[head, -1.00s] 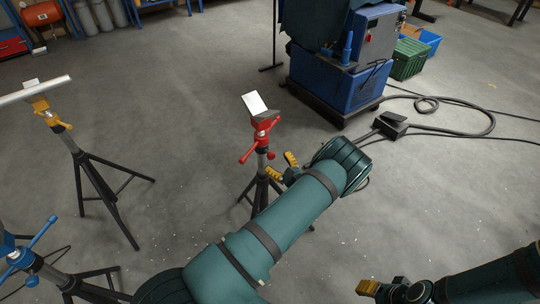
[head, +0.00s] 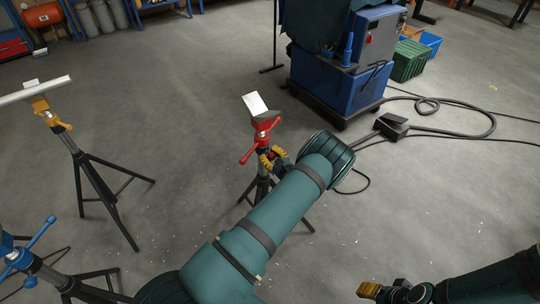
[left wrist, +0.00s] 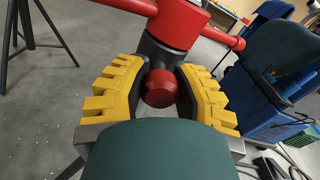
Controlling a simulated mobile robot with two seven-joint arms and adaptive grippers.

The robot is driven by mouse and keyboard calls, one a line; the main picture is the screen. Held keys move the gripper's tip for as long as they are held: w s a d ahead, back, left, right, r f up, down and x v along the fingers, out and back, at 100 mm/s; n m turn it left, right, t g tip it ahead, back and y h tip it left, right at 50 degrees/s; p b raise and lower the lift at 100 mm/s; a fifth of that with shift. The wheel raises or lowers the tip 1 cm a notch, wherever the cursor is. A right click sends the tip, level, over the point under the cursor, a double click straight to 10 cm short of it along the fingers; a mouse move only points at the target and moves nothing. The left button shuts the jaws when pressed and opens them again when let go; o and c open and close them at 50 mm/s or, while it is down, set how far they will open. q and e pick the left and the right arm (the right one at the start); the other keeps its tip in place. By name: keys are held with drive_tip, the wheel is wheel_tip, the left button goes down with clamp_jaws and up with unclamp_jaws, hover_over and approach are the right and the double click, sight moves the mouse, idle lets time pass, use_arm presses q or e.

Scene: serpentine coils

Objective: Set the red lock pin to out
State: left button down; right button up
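The red lock pin (left wrist: 161,88) shows as a round red knob at the middle of the left wrist view, below the red collar of the stand. My right gripper (head: 385,290) is at the bottom right, partly cut off, away from the stand.
A yellow stand (head: 41,106) bears a pale pipe at the left. A blue stand (head: 22,258) is at the lower left. A blue machine (head: 340,75) stands behind the red stand, with a pedal (head: 391,126) and cables on the floor.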

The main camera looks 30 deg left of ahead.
sight(273, 158)
use_arm(q)
drive_tip(key=shift+v, duration=1.4)
drive_tip(key=shift+f, duration=0.1)
drive_tip(key=c, duration=0.7)
unclamp_jaws()
drive_tip(key=shift+o, duration=0.2)
drive_tip(key=shift+d, duration=0.1)
drive_tip(key=v, duration=1.2)
drive_tip(key=shift+s, duration=0.1)
